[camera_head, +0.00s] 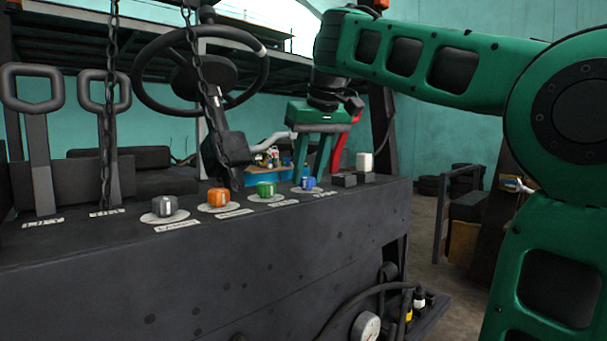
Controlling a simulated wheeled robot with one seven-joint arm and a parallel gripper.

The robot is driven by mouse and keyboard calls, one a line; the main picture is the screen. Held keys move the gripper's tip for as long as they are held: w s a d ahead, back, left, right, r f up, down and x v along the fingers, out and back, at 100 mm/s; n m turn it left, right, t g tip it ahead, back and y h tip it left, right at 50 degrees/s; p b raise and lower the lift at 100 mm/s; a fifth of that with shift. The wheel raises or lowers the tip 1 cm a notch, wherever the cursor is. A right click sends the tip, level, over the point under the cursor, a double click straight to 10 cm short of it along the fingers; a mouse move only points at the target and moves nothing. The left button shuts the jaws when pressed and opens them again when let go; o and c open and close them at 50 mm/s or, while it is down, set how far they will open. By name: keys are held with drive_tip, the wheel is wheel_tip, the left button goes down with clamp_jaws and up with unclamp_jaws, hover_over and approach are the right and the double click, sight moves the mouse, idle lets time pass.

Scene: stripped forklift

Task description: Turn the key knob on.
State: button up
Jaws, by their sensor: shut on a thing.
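A row of knobs sits on the dark panel top: a grey knob (164,206), an orange knob (218,197), a green knob (265,189) and a blue knob (308,184). Each knob has a pale round base and a small white label too small to read, so I cannot tell which one is the key knob. My gripper (308,178) points down at the right end of the row. Its two green fingers are on either side of the blue knob and shut on it. The fingers partly hide that knob.
A steering wheel (167,72) and hanging chains (196,62) are left of my gripper. Two looped levers (32,140) stand at far left. A white block (365,162) and dark switches (343,180) are just right of the blue knob. A red part (338,146) is behind the gripper.

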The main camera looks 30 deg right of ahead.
drive_tip(key=shift+f, duration=0.15)
drive_tip(key=o, duration=1)
drive_tip(key=shift+o, duration=0.2)
drive_tip(key=v, duration=1)
drive_tip(key=shift+r, duration=0.4)
drive_tip(key=shift+s, duration=0.1)
